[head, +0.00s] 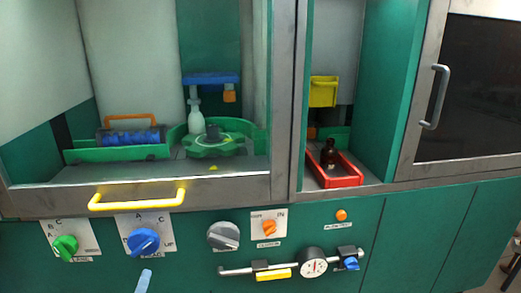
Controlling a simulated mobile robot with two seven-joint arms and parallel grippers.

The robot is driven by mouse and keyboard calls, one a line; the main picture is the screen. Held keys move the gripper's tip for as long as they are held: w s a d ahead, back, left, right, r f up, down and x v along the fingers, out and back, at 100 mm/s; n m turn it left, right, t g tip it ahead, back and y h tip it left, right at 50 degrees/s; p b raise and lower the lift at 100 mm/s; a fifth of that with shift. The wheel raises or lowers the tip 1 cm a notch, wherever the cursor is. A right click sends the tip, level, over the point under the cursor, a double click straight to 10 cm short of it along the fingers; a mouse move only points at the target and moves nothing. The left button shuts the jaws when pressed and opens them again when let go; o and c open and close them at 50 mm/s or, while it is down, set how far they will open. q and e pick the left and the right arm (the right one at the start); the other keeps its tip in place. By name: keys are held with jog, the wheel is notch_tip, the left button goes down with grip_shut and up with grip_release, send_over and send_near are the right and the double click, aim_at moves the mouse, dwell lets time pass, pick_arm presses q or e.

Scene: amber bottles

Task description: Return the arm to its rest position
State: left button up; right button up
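Neither of my grippers can be made out in the head view. A dark piece enters at the lower right edge, but I cannot tell whether it is part of my arm. A dark amber bottle (328,153) stands upright in a red tray (347,181) inside the right bay of the green cabinet. No gripper is near the bottle or the tray.
A grey-framed window with a yellow handle (137,200) covers the left bay. Behind it are a white bottle (195,115) and a green round fixture (214,146). Knobs and a gauge (313,262) project from the front panel. A dark door (470,90) is at right.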

pick_arm(q)
jog(key=s+d+f+n+g+h+p, duration=0.1)
jog(key=s+d+f+n+g+h, duration=0.2)
jog(key=s+d+n, duration=0.3)
jog(key=s+d+f+n+g+h+p, duration=0.1)
jog(key=s+d+f+n+g+h, duration=0.2)
jog(key=s+d+f+n, duration=0.3)
jog(key=s+d+n+h, duration=0.1)
jog(key=d+n, duration=0.3)
jog(key=n, duration=0.1)
jog(key=shift+s+d+n, duration=0.15)
jog(key=shift+s+n, duration=0.15)
jog(key=shift+n, duration=0.1)
jog(key=shift+c, duration=0.5)
